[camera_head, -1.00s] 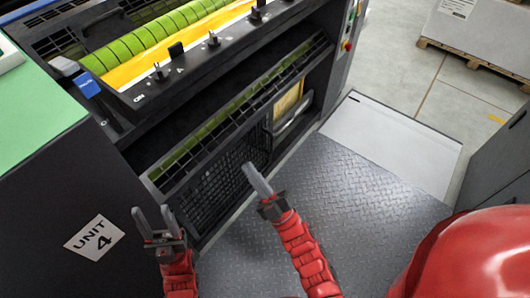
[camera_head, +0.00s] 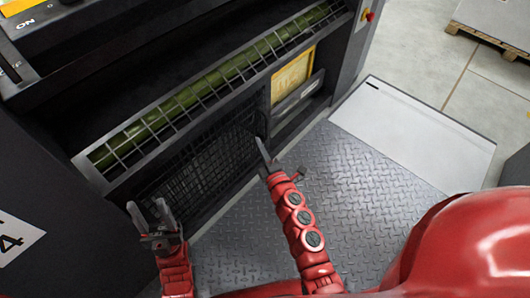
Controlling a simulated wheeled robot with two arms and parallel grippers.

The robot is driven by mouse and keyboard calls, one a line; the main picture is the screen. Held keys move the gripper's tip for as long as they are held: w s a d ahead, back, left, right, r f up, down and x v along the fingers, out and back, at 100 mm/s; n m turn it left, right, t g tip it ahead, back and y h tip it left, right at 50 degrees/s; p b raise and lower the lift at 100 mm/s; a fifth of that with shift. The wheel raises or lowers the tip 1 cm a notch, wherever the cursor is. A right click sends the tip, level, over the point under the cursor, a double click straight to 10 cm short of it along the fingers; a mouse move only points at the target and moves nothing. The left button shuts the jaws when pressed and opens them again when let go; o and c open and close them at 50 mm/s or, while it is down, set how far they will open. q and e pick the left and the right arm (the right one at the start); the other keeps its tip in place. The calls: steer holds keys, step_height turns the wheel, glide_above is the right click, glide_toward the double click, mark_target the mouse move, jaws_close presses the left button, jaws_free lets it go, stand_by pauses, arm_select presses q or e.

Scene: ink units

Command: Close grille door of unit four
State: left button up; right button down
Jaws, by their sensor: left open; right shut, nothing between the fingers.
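The black grille door (camera_head: 205,165) is in the lower front of unit four, in the middle left of the head view. Its mesh covers the left part of the low opening, while a yellow panel shows uncovered to its right. My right gripper (camera_head: 263,152) is shut and empty, its tips by the right end of the mesh; I cannot tell whether they touch it. My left gripper (camera_head: 148,206) is open and empty, in front of the mesh's lower left end. The unit's label (camera_head: 14,240) shows a 4, cut by the left edge.
A wire guard (camera_head: 225,82) over a green roller runs above the mesh. The yellow panel (camera_head: 292,76) sits in the opening at right. The diamond-plate floor (camera_head: 350,185) in front is clear, with a pale plate (camera_head: 415,135) beyond. A loaded pallet (camera_head: 487,42) stands far right.

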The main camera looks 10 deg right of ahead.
steer(key=w+d, duration=0.2)
steer(key=w, duration=0.4)
steer(key=shift+w+d+b, duration=0.25)
steer(key=shift+d+b, duration=0.1)
steer(key=shift+b, duration=0.05)
